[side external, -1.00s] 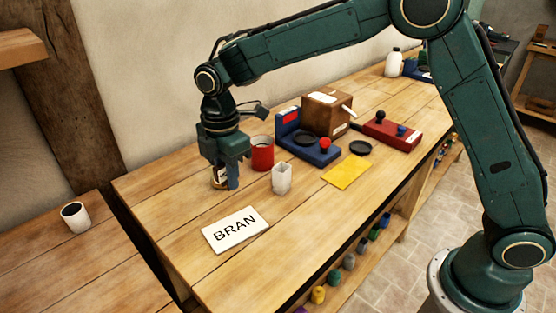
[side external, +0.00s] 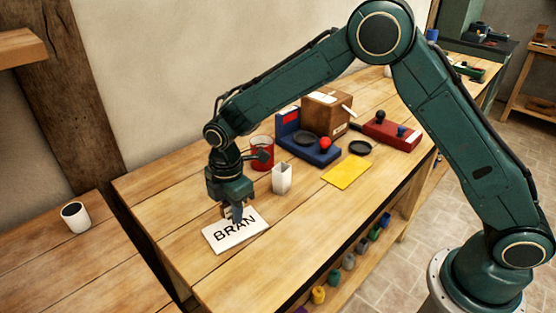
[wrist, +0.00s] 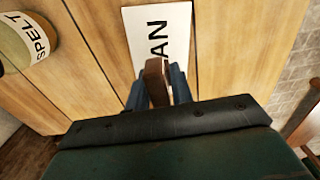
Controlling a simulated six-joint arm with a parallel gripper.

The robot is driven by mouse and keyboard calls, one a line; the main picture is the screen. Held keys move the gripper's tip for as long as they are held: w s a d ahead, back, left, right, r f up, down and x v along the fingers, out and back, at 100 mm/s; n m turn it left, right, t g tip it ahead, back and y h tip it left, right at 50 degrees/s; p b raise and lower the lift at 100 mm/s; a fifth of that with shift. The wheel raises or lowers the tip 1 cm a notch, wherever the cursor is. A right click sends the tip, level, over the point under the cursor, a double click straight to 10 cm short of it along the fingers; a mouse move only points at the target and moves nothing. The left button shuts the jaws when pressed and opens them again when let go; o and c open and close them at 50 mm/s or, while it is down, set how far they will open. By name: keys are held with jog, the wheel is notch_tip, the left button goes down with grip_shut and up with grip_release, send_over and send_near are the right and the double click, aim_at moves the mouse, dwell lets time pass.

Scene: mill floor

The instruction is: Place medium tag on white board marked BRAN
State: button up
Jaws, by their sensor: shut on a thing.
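The white board marked BRAN (side external: 222,239) lies flat near the table's front left corner. It also shows in the wrist view (wrist: 145,30), its lower part hidden behind my fingers. My gripper (side external: 237,216) points down over the board's far edge. In the wrist view my gripper (wrist: 158,88) is shut on a brown piece, the tag (wrist: 155,75), held between the blue fingers. Its size is hard to judge. Whether the tag touches the board cannot be told.
A white square cup (side external: 282,178) and a red cup (side external: 262,150) stand behind the gripper. A yellow sheet (side external: 347,173) lies to the right. A container labelled SPELT (wrist: 28,42) shows in the wrist view. A white cup (side external: 75,216) stands on the left table.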

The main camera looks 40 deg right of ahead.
jog(key=shift+f, duration=1.2)
jog(key=shift+f, duration=0.1)
jog(key=o, duration=0.9)
jog(key=shift+o, duration=0.2)
notch_tip(320, 180, up, 12)
jog(key=shift+r, duration=0.1)
jog(key=shift+r, duration=0.1)
